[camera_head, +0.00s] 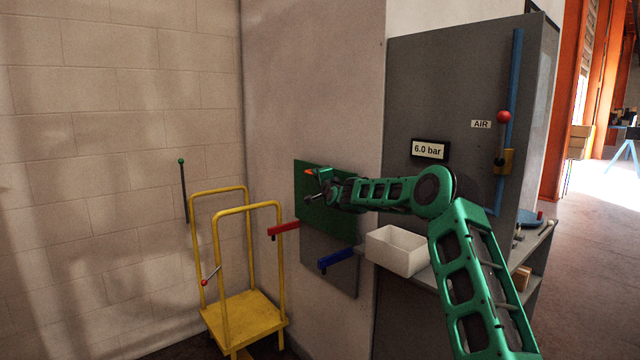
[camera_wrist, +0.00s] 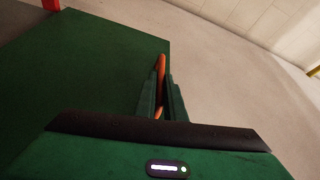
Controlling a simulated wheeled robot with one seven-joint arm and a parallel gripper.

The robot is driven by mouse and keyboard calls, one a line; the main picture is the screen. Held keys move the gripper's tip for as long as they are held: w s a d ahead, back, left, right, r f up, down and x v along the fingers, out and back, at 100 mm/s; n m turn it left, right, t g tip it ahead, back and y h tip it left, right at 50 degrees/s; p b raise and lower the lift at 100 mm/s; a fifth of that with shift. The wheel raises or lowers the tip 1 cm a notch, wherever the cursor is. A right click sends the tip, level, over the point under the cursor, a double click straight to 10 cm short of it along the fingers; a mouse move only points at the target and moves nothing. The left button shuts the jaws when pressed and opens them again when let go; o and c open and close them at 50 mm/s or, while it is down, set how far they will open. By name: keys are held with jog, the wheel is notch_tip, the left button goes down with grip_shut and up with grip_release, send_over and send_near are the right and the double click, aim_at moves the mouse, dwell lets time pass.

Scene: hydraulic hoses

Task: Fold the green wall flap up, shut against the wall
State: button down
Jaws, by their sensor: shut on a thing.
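The green wall flap (camera_head: 322,218) stands roughly upright at the wall, above a grey panel; I cannot tell whether it lies flat against the wall. In the wrist view the flap (camera_wrist: 80,80) fills the left side. My gripper (camera_head: 315,184) is at the flap's upper part, and my arm hides some of its right side. An orange handle (camera_wrist: 161,75) lies between my fingers, which are shut on it; its tip (camera_head: 309,171) also shows in the head view.
A white bin (camera_head: 397,250) stands on a shelf right of the flap, below my arm. A grey cabinet (camera_head: 420,100) with a pressure display (camera_head: 430,149) is behind. A yellow cart (camera_head: 245,318) stands at the left.

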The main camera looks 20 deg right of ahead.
jog(key=shift+w+d, duration=0.15)
jog(key=shift+d, duration=0.15)
jog(key=shift+r, duration=0.1)
jog(key=c, duration=1.8)
grip_release()
jog(key=shift+w+d, duration=0.1)
jog(key=shift+c, duration=0.2)
jog(key=s+f, duration=0.1)
jog(key=s, duration=0.9)
jog(key=shift+s+a+f, duration=0.15)
jog(key=shift+s+a, duration=0.15)
jog(key=shift+s, duration=0.05)
